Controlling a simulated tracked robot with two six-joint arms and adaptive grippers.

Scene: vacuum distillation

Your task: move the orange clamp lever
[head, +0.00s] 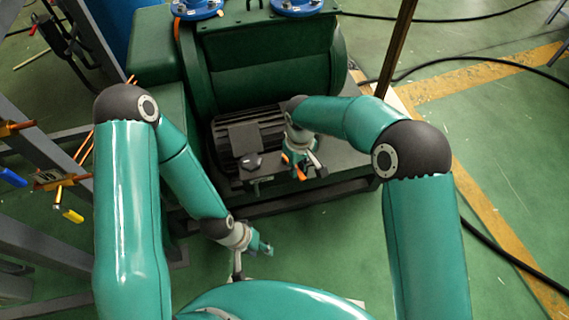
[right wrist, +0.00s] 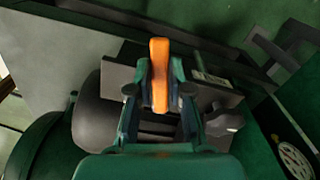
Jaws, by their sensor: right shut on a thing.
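The orange clamp lever (right wrist: 160,75) stands between the fingers of my right gripper (right wrist: 158,92) in the right wrist view, a long narrow bar reaching past the fingertips. The gripper is shut on it. In the head view my right gripper (head: 297,160) is at the dark motor's right end, with bits of orange beside it; the lever's mount is hidden there. My left gripper (head: 262,246) hangs low over the floor in front of the machine, away from the lever. Its fingers are too small to tell open from shut.
A black finned motor (head: 240,140) sits on the green machine's base, left of my right gripper. The big green housing (head: 265,70) rises behind it. Grey frame posts with coloured handles (head: 72,215) stand at left. Green floor (head: 330,240) is open in front.

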